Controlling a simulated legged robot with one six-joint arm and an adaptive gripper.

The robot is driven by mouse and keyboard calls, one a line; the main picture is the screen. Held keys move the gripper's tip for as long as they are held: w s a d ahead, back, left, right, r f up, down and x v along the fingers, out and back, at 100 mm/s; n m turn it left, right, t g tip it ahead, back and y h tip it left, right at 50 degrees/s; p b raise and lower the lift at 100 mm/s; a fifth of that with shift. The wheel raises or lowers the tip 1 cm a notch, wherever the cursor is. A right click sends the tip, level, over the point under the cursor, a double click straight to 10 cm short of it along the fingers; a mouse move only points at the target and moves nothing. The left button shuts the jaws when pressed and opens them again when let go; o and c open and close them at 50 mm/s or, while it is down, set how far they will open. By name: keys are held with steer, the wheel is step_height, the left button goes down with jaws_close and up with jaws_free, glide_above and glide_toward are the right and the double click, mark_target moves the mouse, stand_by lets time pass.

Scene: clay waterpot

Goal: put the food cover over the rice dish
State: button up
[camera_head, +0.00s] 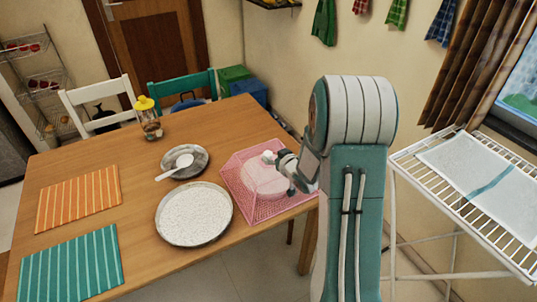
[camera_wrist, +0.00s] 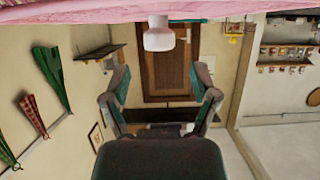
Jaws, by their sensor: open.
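The pink mesh food cover (camera_head: 240,193) stands on the table's right side, with a pale round shape showing through it. Its white knob (camera_head: 268,156) is on top. In the wrist view the knob (camera_wrist: 158,36) shows beyond and between my fingertips, under the pink edge of the cover (camera_wrist: 80,12). My gripper (camera_head: 284,162) is beside the knob, open and empty; its spread fingers also show in the wrist view (camera_wrist: 162,80). The rice dish (camera_head: 195,215), a round metal plate full of white rice, lies uncovered left of the cover. My arm hides part of the cover's right side.
A metal plate (camera_head: 198,162) with a white ladle (camera_head: 178,165) lies behind the rice dish. A yellow-topped jar (camera_head: 150,122) stands at the back. Orange (camera_head: 78,198) and teal (camera_head: 70,265) mats lie left. A white drying rack (camera_head: 480,205) stands at right.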

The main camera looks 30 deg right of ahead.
steer(key=s+a+r+m+g+h, duration=0.1)
steer(key=s+a+r+g+h, duration=0.15)
steer(key=s+r, duration=0.45)
steer(key=s+a+r+g+h, duration=0.1)
steer(key=s+a+r, duration=0.3)
steer(key=s+r, duration=0.35)
steer(key=s+a+r+g+y, duration=0.3)
steer(key=s+a, duration=0.7)
steer(key=s, duration=0.5)
steer(key=shift+s+a+r+n+g, duration=0.3)
steer(key=shift+s+a+r+g, duration=0.1)
steer(key=shift+r+g, duration=0.2)
